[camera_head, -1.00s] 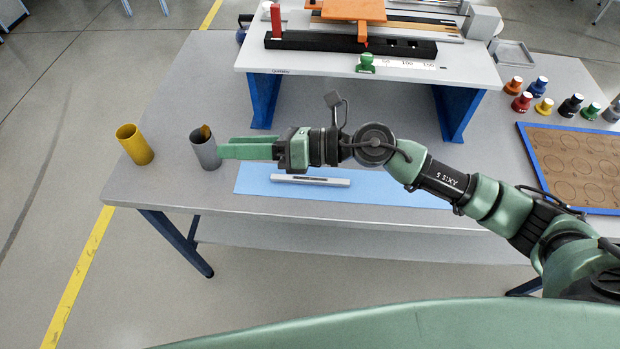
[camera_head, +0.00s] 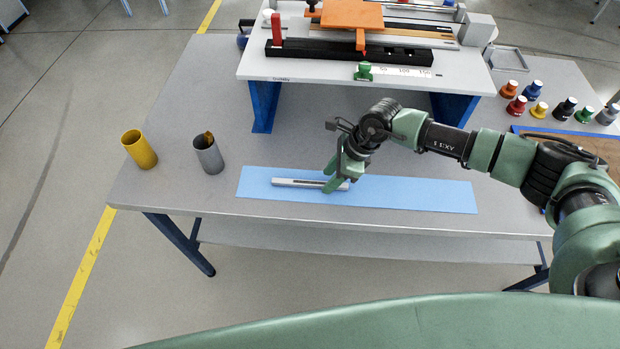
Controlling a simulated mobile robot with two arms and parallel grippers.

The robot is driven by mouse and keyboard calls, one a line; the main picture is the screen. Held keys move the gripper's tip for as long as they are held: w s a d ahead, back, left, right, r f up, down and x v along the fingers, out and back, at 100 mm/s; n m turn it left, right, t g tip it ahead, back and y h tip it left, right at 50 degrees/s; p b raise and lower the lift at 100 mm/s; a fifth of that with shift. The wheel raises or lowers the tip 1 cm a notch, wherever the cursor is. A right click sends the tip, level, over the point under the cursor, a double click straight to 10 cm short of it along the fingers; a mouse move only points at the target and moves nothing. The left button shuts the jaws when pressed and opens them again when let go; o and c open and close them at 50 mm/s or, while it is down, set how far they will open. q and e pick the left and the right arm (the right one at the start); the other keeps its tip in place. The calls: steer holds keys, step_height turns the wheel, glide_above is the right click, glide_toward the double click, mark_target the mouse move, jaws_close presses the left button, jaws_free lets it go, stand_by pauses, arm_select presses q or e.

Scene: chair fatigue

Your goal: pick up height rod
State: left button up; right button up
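The height rod, a slim silver-grey bar (camera_head: 296,183), lies flat on the blue mat (camera_head: 425,194) near the front of the table. My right gripper (camera_head: 331,176) points down at the right part of the rod. Its two green fingers show apart, one toward the far side of the rod and one toward the near side. I cannot tell whether either finger touches the rod. The gripper hides part of the rod's right end. My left gripper is not in view.
A yellow cup (camera_head: 139,149) and a grey cup (camera_head: 208,154) stand on the left of the table (camera_head: 180,110). A raised white bench (camera_head: 300,70) with blue legs stands behind the mat. Several coloured knobs (camera_head: 540,109) stand at right. The mat's right part is clear.

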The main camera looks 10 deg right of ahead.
steer(key=shift+x, duration=0.75)
jaws_close()
steer(key=shift+r, duration=0.15)
